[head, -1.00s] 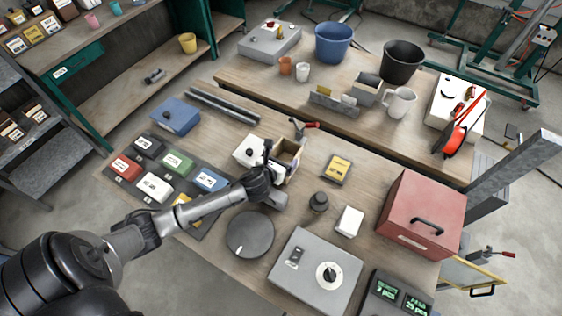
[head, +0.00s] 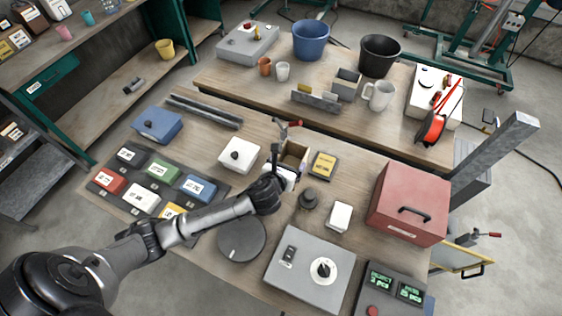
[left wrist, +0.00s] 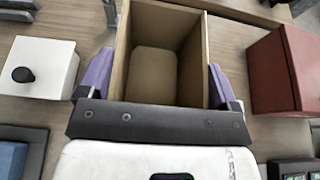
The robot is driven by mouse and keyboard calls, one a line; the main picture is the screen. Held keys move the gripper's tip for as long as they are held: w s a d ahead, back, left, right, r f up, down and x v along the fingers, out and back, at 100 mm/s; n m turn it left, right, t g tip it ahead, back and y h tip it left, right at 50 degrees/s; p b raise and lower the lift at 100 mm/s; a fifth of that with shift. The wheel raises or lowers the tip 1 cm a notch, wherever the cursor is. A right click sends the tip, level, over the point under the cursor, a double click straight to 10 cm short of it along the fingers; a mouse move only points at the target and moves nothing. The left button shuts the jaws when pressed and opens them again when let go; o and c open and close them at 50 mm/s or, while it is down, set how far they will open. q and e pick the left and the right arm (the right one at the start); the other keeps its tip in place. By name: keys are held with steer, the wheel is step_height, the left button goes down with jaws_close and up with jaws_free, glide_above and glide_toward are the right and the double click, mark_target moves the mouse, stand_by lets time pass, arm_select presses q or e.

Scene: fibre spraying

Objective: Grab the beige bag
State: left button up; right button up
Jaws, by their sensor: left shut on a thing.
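The beige bag (head: 294,155) is an open-topped, box-shaped bag. In the left wrist view the bag (left wrist: 155,75) is seen from above, with its empty-looking tan inside and upright walls. My left gripper (head: 278,165) is at its left side in the head view. In the left wrist view the purple pads of my left gripper (left wrist: 158,82) press on two opposite sides of the bag, and the gripper is shut on it. The gripper hides part of the bag in the head view. I cannot tell whether its base touches the table. My right gripper is not in view.
A white box with a black knob (head: 239,155) stands left of the bag.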

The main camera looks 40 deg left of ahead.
arm_select(q)
steer(key=shift+w+d+r, duration=0.1)
steer(key=shift+d+r, duration=0.4)
steer(key=shift+d, duration=0.3)
steer(key=shift+w+d+r, duration=0.1)
steer(key=shift+d+r, duration=0.4)
steer(key=shift+d, duration=0.3)
steer(key=shift+r, duration=0.1)
